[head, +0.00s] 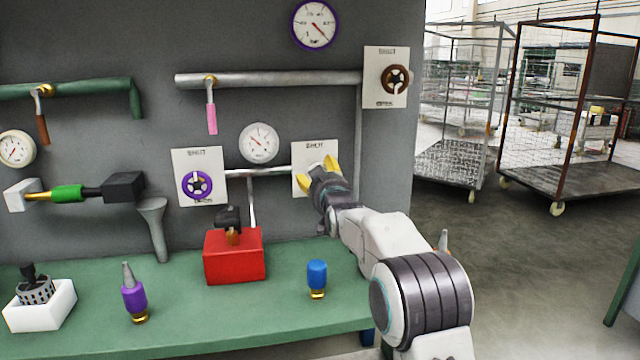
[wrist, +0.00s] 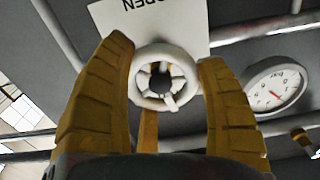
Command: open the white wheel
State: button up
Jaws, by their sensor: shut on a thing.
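The white wheel (wrist: 163,53) shows in the wrist view as a thick ring with spokes, in front of a white plate (wrist: 115,15). The plate's lettering reads OPEN, upside down in this view. My gripper (wrist: 166,72) has its yellow fingers on both sides of the wheel's rim and is shut on it. In the head view my gripper (head: 319,176) is at the white plate (head: 303,153) right of the middle of the grey wall and hides the wheel there. I cannot tell how far the wheel is turned.
A purple wheel (head: 197,185) and a brown wheel (head: 396,79) sit on neighbouring plates. A round gauge (head: 259,143) hangs between the plates. Below, the green bench (head: 190,318) holds a red box (head: 234,258), a blue-capped part (head: 317,275) and a purple bottle (head: 134,298).

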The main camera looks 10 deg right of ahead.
jog(key=n+b, duration=0.1)
jog(key=f+n+b, duration=0.1)
jog(key=b, duration=0.1)
jog(key=shift+n, duration=0.4)
jog(key=n+b, duration=0.1)
jog(key=n, duration=0.2)
jog(key=shift+r+n+b, duration=0.15)
jog(key=shift+n+b, duration=0.15)
jog(key=shift+b, duration=0.05)
jog(key=n, duration=0.4)
jog(key=shift+n, duration=0.3)
jog(key=shift+n+b, duration=0.3)
jog(key=shift+n, duration=1.8)
jog(key=o, duration=1.2)
jog(key=shift+r, duration=0.25)
jog(key=shift+s+r, duration=0.1)
jog(key=shift+s, duration=0.05)
